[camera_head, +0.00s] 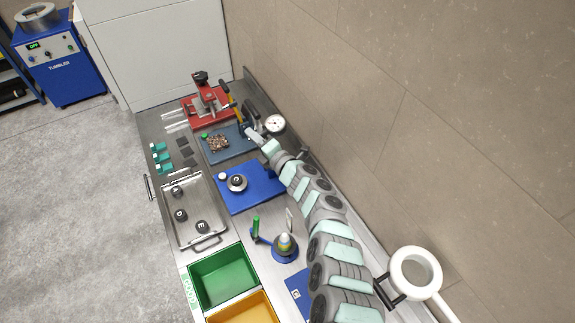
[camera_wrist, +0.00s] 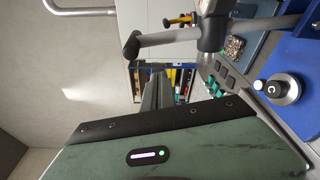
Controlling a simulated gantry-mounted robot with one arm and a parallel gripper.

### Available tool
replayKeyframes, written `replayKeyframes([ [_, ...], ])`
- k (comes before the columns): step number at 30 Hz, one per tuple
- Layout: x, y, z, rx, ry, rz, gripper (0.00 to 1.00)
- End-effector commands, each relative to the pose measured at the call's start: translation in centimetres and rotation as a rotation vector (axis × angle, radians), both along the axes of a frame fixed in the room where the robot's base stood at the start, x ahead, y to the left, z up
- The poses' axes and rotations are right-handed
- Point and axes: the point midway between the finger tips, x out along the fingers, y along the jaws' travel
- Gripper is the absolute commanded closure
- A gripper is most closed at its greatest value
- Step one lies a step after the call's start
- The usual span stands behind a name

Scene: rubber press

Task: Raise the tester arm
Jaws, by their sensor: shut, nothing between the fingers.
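The tester stands at the back of the bench, with a white round dial (camera_head: 275,123) beside it and a dark body partly hidden by my arm. The bar lies roughly level in that picture. My gripper (camera_head: 250,133) is close to the tester in the head view, and its closed fingers (camera_wrist: 157,90) point toward the bar in the wrist view. Whether they touch it cannot be told. Nothing is held.
A red press (camera_head: 207,104) stands behind the tester. A blue-grey tray of granules (camera_head: 218,143) and a blue mat (camera_head: 251,192) with a round weight marked C (camera_head: 237,183) lie in front. A metal tray (camera_head: 197,236) holds several weights. The wall is close on the right.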

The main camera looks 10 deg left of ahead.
Motion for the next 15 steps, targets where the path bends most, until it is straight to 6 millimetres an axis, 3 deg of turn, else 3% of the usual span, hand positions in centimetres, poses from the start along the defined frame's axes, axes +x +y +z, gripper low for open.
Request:
replayKeyframes([
  [15,-3.9,-3.9,0.2,0.005,0.003,0.004,1.0],
])
